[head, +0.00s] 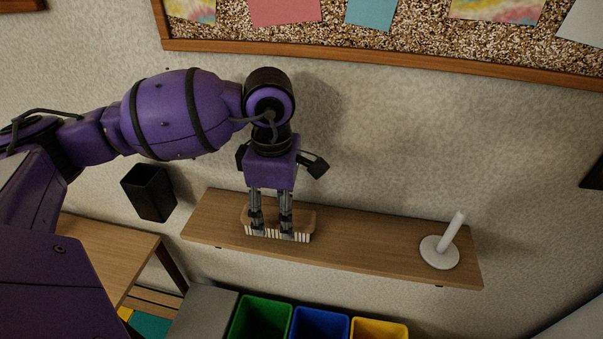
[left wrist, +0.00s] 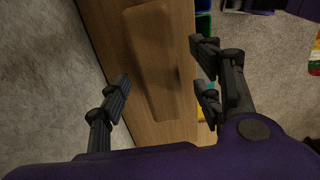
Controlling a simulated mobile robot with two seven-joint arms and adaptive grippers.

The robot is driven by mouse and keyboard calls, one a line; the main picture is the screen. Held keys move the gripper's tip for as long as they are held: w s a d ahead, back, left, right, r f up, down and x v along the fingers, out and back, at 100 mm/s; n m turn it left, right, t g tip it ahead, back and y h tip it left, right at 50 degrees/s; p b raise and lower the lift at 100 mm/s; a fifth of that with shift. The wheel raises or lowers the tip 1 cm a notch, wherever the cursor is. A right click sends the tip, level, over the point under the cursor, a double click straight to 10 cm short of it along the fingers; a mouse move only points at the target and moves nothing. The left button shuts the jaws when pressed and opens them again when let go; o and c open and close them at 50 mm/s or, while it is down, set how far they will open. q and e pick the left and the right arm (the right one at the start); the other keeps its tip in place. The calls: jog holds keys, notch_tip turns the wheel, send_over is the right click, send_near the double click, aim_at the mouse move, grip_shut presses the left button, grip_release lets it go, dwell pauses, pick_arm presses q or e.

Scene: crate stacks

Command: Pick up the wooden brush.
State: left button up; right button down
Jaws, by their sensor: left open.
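The wooden brush (head: 304,215) lies on the wall shelf (head: 370,247), with its pale bristles showing along the front edge. My left gripper (head: 271,232) points down at the brush, and its fingers cover part of it in the head view. In the left wrist view the brush (left wrist: 158,62) is a long brown block on the shelf (left wrist: 110,40). The left gripper (left wrist: 163,95) is open there, with the fingers apart on either side of the brush's line. I cannot tell whether the fingers touch it. My right gripper is not in view.
A white holder with an upright rod (head: 440,250) stands at the shelf's right end. A black cup (head: 149,192) is on the wall to the left. Green (head: 262,318), blue (head: 320,324) and yellow (head: 378,328) bins stand below. A pinboard (head: 400,40) hangs above.

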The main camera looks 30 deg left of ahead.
pick_arm(q)
jog(key=shift+f, duration=0.9)
jog(key=shift+c, duration=0.6)
jog(key=c, duration=1.1)
jog(key=shift+c, duration=0.5)
jog(key=shift+r, duration=0.2)
